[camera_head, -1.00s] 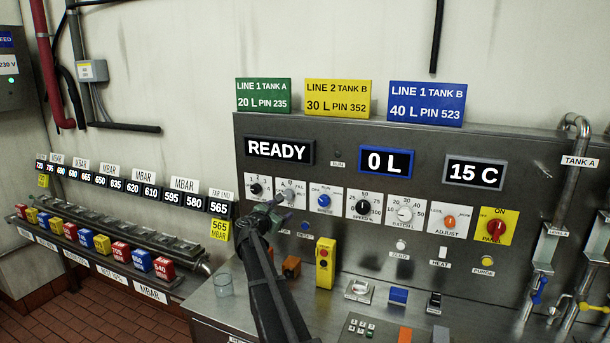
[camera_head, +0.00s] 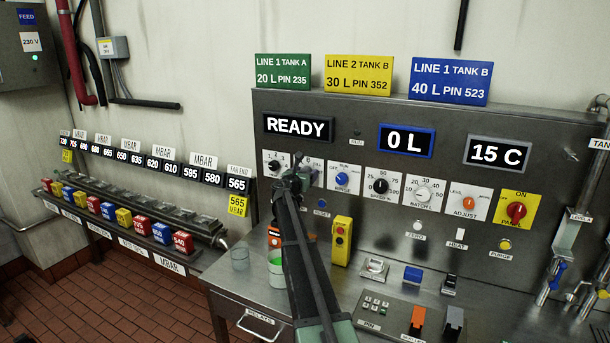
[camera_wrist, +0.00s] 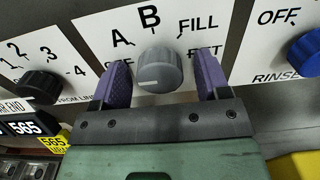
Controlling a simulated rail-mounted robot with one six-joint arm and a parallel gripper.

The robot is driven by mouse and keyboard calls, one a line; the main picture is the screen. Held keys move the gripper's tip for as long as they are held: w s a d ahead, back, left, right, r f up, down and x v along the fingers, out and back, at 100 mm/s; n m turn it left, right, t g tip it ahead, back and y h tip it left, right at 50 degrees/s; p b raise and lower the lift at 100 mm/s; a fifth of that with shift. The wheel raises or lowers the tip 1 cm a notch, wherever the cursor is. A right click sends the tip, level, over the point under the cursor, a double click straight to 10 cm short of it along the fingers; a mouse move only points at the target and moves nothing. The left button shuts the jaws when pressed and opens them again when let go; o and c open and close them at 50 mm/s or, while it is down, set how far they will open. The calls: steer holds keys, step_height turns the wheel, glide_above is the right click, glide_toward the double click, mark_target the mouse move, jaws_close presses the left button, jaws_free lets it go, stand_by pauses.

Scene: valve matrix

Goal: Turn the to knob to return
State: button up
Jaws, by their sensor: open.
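The grey "to" knob (camera_wrist: 160,66) sits on a white plate lettered A, B, FILL and RET in the wrist view. Its white pointer line lies on the left side and points left, away from RET at the right. The label at the plate's left is partly hidden by a finger. My gripper (camera_wrist: 160,80) is open, with one purple finger on each side of the knob; I cannot tell whether they touch it. In the head view my gripper (camera_head: 297,180) is at the panel and hides most of this knob.
A black "from line" knob (camera_wrist: 38,86) is close on the left, and a blue rinse knob (camera_wrist: 306,52) on the right. The display (camera_head: 298,127) above reads READY. A yellow pendant box (camera_head: 341,241) and a green-filled cup (camera_head: 276,270) stand below.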

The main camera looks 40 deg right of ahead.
steer(key=c, duration=0.9)
